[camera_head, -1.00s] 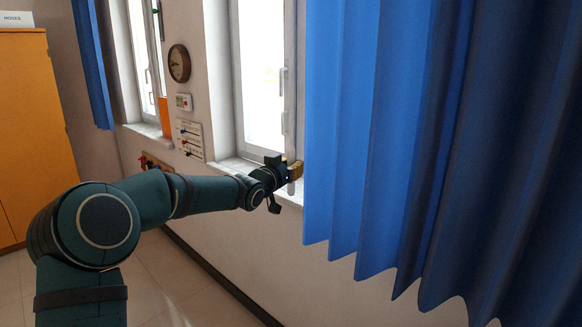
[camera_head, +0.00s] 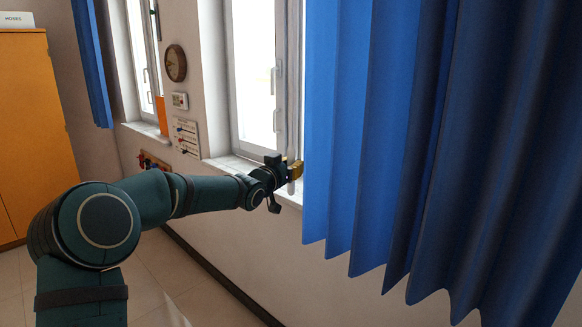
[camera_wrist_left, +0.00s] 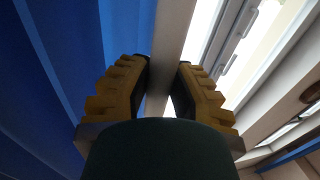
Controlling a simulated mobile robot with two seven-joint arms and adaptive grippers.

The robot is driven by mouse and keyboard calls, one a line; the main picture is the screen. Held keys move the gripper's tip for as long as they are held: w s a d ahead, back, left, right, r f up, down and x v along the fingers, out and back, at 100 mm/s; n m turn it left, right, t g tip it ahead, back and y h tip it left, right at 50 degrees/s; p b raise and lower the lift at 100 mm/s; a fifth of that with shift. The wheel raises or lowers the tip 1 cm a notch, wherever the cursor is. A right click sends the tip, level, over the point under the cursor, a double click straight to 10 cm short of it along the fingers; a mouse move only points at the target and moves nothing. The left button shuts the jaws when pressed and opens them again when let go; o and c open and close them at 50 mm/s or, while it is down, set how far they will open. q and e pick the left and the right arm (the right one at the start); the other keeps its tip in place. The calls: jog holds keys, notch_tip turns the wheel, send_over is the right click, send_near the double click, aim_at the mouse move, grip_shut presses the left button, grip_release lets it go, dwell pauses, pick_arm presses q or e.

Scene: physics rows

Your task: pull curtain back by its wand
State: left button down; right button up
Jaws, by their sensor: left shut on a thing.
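The blue curtain (camera_head: 400,150) hangs in folds across the right half of the head view, and its left edge lies beside the bright window. The wand (camera_wrist_left: 174,45) is a pale straight rod that runs up between my fingers in the left wrist view. Its lower end (camera_head: 291,188) shows just below my gripper in the head view. My left gripper (camera_head: 292,171), with yellow fingers, is shut on the wand at the curtain's left edge. The fingers also show in the left wrist view (camera_wrist_left: 160,88), one on each side of the wand. My right gripper is not in view.
The window (camera_head: 257,75) with its sill (camera_head: 233,163) is behind my gripper. A clock (camera_head: 175,63), a small panel (camera_head: 180,101) and a chart (camera_head: 186,137) are on the wall. An orange cabinet (camera_head: 32,120) stands at the far left. The floor below my arm is clear.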

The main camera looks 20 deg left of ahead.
pick_arm(q)
jog(key=shift+d+f, duration=0.15)
jog(key=shift+d, duration=0.1)
jog(key=c, duration=0.8)
grip_release()
jog(key=shift+d, duration=0.15)
jog(key=shift+s+a, duration=0.2)
jog(key=shift+a, duration=0.05)
jog(key=s, duration=0.3)
jog(key=s+a, duration=0.1)
jog(key=s, duration=0.3)
jog(key=s+a, duration=0.1)
jog(key=s, duration=0.3)
jog(key=shift+s, duration=0.25)
